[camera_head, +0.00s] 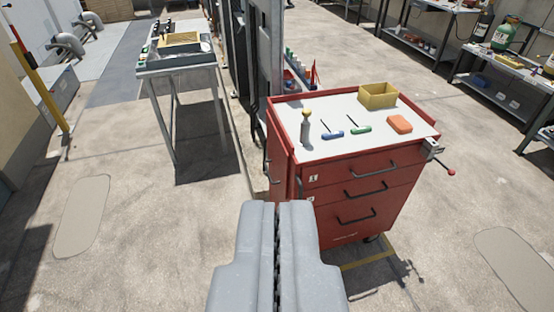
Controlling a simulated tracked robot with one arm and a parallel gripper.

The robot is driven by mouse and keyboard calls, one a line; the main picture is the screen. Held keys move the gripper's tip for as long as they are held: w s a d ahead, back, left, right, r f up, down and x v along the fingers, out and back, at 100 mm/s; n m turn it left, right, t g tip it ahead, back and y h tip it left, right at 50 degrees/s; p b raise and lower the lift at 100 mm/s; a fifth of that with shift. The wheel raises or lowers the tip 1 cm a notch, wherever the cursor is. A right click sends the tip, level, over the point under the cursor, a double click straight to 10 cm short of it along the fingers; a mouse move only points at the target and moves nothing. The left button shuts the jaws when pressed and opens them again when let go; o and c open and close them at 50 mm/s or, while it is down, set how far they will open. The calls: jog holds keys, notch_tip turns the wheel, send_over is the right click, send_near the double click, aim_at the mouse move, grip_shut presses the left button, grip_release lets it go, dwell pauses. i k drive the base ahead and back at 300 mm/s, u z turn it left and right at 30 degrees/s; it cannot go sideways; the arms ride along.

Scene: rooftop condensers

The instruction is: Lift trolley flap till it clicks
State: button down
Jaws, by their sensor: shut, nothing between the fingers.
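The red trolley (352,212) stands ahead of me, a little right of centre, with its drawers facing me. Its pale top sits inside a red rim. I cannot clearly make out the flap; the trolley's left side is seen at a steep angle, with dark handle-like parts along it. A lever with a red knob (451,172) sticks out at the right side. My gripper (278,204) is at the bottom centre, shut and empty. In the picture its tips overlap the trolley's lower left front corner; I cannot tell the distance.
A metal table (182,70) is at back left, shelved benches at right. Concrete floor at left is clear.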

aim_at(279, 155)
jog(key=z, duration=0.05)
jog(key=i, duration=0.9)
jog(key=u, duration=0.05)
